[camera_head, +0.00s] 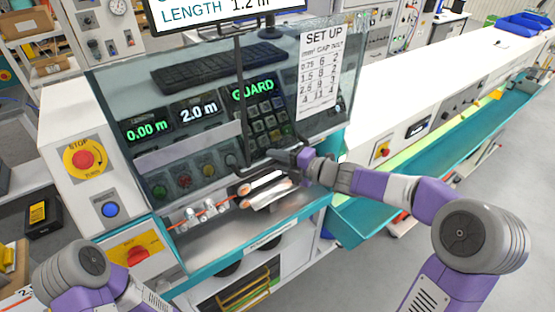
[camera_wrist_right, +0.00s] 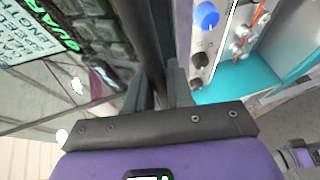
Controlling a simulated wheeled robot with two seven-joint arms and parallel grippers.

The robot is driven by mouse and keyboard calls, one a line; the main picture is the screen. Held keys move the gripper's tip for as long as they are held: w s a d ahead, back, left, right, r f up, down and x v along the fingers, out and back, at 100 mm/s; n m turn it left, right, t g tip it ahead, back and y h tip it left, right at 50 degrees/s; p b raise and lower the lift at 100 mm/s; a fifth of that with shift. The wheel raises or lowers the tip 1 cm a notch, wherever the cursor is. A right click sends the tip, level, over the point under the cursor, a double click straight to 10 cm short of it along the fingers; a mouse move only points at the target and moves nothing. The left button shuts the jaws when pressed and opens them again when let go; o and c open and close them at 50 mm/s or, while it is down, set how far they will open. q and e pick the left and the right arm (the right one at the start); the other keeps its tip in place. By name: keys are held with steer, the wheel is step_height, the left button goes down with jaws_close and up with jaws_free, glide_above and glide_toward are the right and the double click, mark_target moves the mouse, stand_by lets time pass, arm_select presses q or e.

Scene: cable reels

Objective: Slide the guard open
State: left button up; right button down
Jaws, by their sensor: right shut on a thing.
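The guard (camera_head: 215,70) is a clear panel across the front of the machine, over the keyboard and displays. A dark upright bar, the guard handle (camera_head: 240,100), runs down it. My right gripper (camera_head: 272,156) reaches in from the right to the lower end of the handle. In the right wrist view the fingers of the right gripper (camera_wrist_right: 160,88) are shut around the dark handle (camera_wrist_right: 147,45). The display behind the panel reads "GUARD" in green. Of my left arm only upper links show at the lower left; its gripper is out of view.
A red stop button (camera_head: 84,158) and blue button (camera_head: 110,209) sit left of the panel. A SET UP sheet (camera_head: 318,70) is at its right. Orange cable passes rollers (camera_head: 205,212) below the guard. A long teal trough (camera_head: 440,150) extends right.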

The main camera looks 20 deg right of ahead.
steer(key=c, duration=1.1)
jaws_free()
steer(key=v, duration=0.7)
steer(key=shift+s, duration=0.2)
steer(key=shift+d+r, duration=0.1)
steer(key=shift+d, duration=0.05)
